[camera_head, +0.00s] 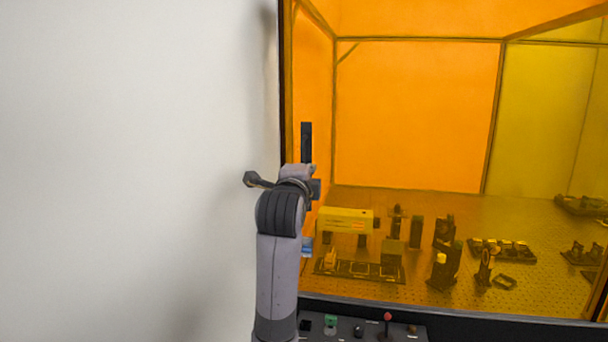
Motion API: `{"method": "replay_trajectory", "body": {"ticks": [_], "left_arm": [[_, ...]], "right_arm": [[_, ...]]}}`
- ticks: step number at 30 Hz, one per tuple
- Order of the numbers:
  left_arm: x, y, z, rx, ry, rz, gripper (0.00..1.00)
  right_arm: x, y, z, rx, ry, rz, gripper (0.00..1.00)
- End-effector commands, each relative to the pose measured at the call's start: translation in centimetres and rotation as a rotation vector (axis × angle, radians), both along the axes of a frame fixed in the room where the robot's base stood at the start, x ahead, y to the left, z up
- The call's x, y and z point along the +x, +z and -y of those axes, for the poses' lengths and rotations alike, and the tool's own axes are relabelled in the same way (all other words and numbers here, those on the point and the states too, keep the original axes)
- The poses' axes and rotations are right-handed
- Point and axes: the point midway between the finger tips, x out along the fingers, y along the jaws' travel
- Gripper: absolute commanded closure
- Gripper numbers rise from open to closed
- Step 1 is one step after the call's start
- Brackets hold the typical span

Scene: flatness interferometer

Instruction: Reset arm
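One grey arm of mine, which I take to be the left, rises from the bottom edge left of the middle. It stands in front of the left edge of an orange-windowed enclosure (420,110). My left gripper (312,188) is at the arm's upper end, mostly hidden behind the wrist, so its fingers cannot be made out. A dark upright bar (306,142) shows just above the wrist, by the enclosure's left edge. I cannot tell whether the gripper touches it. My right gripper is out of view.
Behind the orange panes, a yellow box (345,219) and several optical mounts (444,232) stand on a perforated table (520,222). A dark control panel (345,329) with a red-topped knob (387,317) is below the front edge. A bare pale wall (120,150) fills the left.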

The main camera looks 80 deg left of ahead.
Motion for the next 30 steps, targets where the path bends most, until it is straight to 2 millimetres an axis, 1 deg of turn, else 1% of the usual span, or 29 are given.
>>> {"method": "replay_trajectory", "body": {"ticks": [1,4,13,15,17,20,21,23,24,26,27,29,30], "left_arm": [[-0.2,0.0,0.6,0.001,0.001,0.0,1.0],[-0.4,0.0,1.3,0.001,0.0,-0.001,1.0],[-0.5,-0.1,1.6,-0.002,-0.002,-0.002,1.0],[0.1,-0.5,1.7,-0.011,-0.011,-0.006,1.0],[1.4,-1.5,2.0,-0.034,-0.031,-0.013,1.0],[5.2,-4.8,3.0,-0.108,-0.088,-0.03,1.0],[7.0,-6.7,3.8,-0.151,-0.116,-0.038,1.0],[9.7,-10.0,5.2,-0.225,-0.157,-0.05,1.0],[11.4,-12.4,6.4,-0.28,-0.183,-0.057,1.0],[13.5,-16.0,8.4,-0.362,-0.215,-0.068,1.0],[14.7,-18.5,9.9,-0.419,-0.234,-0.074,1.0],[16.1,-22.1,12.4,-0.505,-0.257,-0.083,1.0],[16.8,-24.5,14.2,-0.563,-0.269,-0.09,1.0]], "right_arm": [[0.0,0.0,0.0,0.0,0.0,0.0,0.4],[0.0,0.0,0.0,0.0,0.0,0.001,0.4],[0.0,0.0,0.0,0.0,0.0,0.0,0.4],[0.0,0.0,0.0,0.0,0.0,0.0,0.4],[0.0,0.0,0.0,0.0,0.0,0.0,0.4],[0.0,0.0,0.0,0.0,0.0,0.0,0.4],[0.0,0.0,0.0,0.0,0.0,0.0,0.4],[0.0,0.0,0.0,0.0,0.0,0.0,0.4],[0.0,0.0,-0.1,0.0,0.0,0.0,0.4],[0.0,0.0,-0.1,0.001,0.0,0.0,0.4],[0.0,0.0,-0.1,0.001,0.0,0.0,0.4],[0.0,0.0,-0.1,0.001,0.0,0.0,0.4],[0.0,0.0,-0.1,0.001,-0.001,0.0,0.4]]}}
